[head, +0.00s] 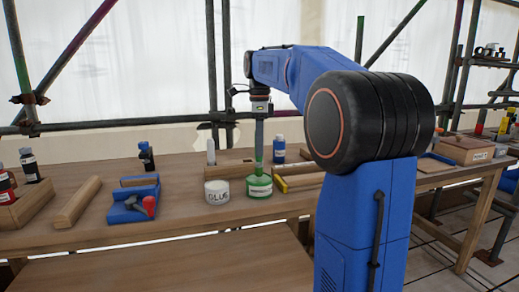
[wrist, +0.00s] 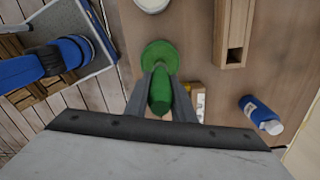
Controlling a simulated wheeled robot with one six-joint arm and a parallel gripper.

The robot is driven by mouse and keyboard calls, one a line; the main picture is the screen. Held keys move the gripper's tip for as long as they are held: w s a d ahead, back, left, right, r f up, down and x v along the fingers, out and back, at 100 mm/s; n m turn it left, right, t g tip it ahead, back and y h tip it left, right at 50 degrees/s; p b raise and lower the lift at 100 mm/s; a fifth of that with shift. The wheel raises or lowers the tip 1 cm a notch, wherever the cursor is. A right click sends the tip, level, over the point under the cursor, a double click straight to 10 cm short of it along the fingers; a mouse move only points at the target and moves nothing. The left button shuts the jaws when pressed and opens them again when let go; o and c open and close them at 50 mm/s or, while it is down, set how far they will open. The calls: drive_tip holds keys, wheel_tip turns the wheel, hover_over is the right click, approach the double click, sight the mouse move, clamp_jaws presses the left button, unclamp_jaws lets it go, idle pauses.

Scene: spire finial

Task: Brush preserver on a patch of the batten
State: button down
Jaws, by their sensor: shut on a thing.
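A green pot with a pale label (head: 258,187) stands on the wooden workbench; its green rim also shows in the wrist view (wrist: 158,55). My gripper (head: 258,150) points straight down over it. In the wrist view its fingers (wrist: 162,108) are shut on a green brush handle (wrist: 160,92), which stands over or in the pot. The brush's bristles are hidden. A plain wooden bar (head: 78,201) lies on the left of the bench. A slotted wooden piece (wrist: 235,45) lies behind the pot. I cannot tell which wooden piece is the batten.
A white GLUE pot (head: 216,193) stands just left of the green pot. A blue bottle (head: 279,150) stands behind. A blue plane-like tool (head: 133,205) and a bottle rack (head: 27,206) are at left. A yellow-ended wooden piece (head: 303,182) lies at right, partly behind my arm.

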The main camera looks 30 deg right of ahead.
drive_tip(key=shift+r, duration=2.8)
